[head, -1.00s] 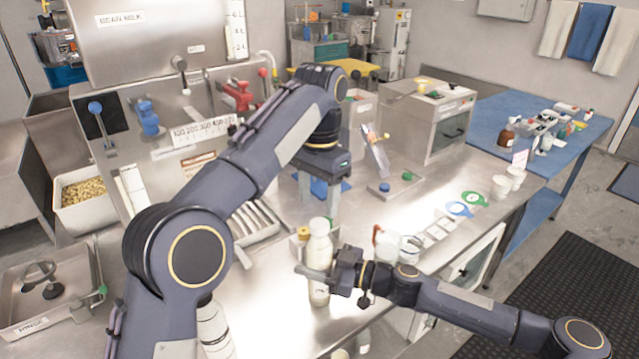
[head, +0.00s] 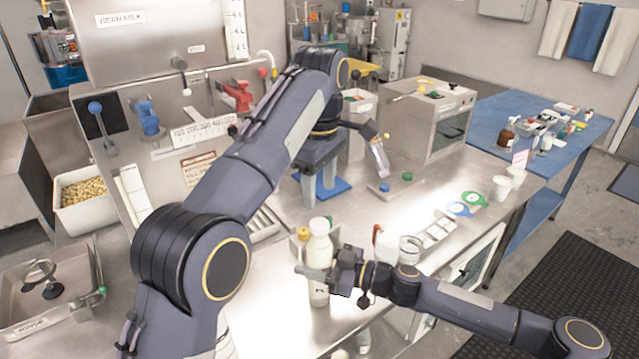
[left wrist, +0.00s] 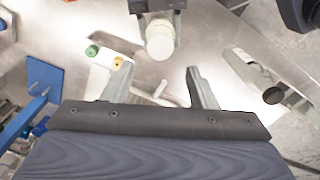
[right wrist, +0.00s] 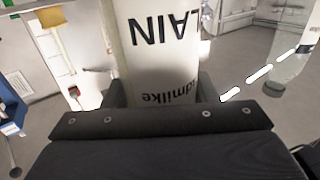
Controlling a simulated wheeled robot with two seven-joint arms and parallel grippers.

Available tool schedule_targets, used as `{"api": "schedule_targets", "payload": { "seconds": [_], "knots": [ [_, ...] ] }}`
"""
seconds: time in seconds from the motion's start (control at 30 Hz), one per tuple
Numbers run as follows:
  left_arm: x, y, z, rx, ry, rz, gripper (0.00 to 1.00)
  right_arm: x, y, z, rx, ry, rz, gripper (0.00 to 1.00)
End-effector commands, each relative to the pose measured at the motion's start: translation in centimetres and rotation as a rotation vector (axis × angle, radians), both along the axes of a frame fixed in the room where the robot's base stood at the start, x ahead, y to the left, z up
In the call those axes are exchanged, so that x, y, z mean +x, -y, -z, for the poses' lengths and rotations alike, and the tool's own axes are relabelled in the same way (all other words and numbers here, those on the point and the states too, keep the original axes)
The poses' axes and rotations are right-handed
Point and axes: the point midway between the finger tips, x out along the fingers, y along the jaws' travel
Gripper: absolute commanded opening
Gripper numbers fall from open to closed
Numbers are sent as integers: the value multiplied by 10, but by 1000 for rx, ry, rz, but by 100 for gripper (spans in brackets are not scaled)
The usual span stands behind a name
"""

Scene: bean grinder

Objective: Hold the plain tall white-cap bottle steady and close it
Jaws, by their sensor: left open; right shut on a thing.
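The plain tall white-cap bottle (head: 319,258) stands upright on the steel counter. Its white cap (head: 320,226) is on top; how tightly it sits cannot be told. My right gripper (head: 317,274) is shut around the bottle's body from the right. In the right wrist view the bottle (right wrist: 157,45) fills the space between the fingers, with "PLAIN" upside down on it. My left gripper (head: 325,187) is open and empty, behind and above the bottle, fingers down. In the left wrist view the cap (left wrist: 160,42) shows beyond the open fingertips (left wrist: 155,85), apart from them.
A small box with a yellow-topped item (head: 303,234) stands just left of the bottle. A glass jug (head: 386,246) and a glass (head: 409,249) stand to the right. A small stand with coloured knobs (head: 395,184) is farther back. The front counter left of the bottle is clear.

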Motion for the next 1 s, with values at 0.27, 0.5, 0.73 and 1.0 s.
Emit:
{"api": "schedule_targets", "payload": {
  "seconds": [0.27, 0.5, 0.73, 1.0],
  "knots": [
    [0, 0, 2, 1, -1, 3, 53, 0, 0, 0, 0, 0, 0, 0],
    [-1, -1, 25, 1, -4, 4, 53, 0, 0, 0, 0, 0, 0, 0],
    [-1, 0, 61, 1, -3, 3, 53, 0, 0, 0, 0, 0, 0, 0],
    [0, 0, 80, 0, -1, 4, 53, 0, 0, 0, 0, 0, 0, 0]
  ]
}}
